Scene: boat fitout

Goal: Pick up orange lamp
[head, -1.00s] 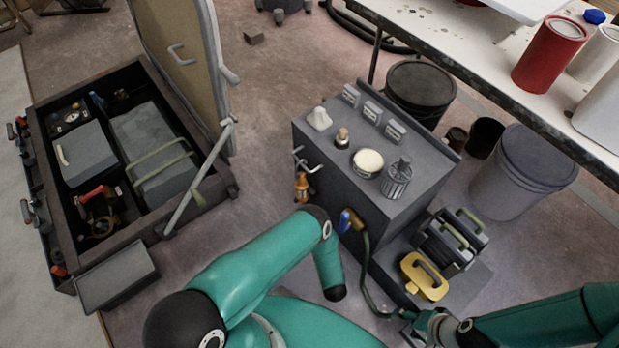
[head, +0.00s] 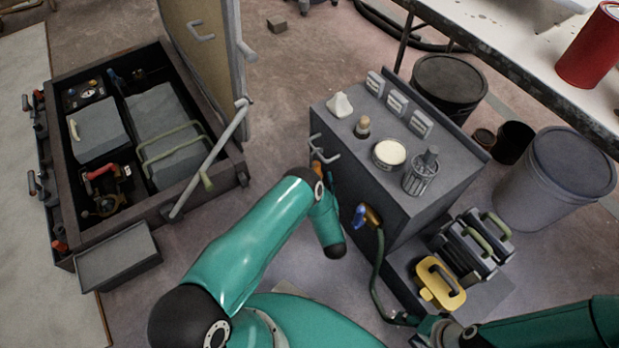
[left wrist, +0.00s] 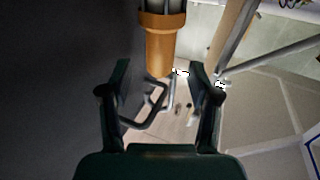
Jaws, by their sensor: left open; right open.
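The orange lamp (left wrist: 160,45) shows in the left wrist view at top centre, an orange body with a dark, ribbed upper part cut off by the frame. In the head view only a bit of it (head: 317,168) shows at the grey cabinet's side, mostly hidden by my left arm. My left gripper (left wrist: 160,72) is open and empty, its fingers spread to either side below the lamp; it is hidden in the head view. My right gripper (head: 425,328) is open at the bottom of the head view, partly cut off.
The grey cabinet (head: 395,195) carries several knobs and jars; hooks (head: 325,152) and a green hose (head: 377,270) are on its side. An open dark crate (head: 215,185) stands left, with floor between.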

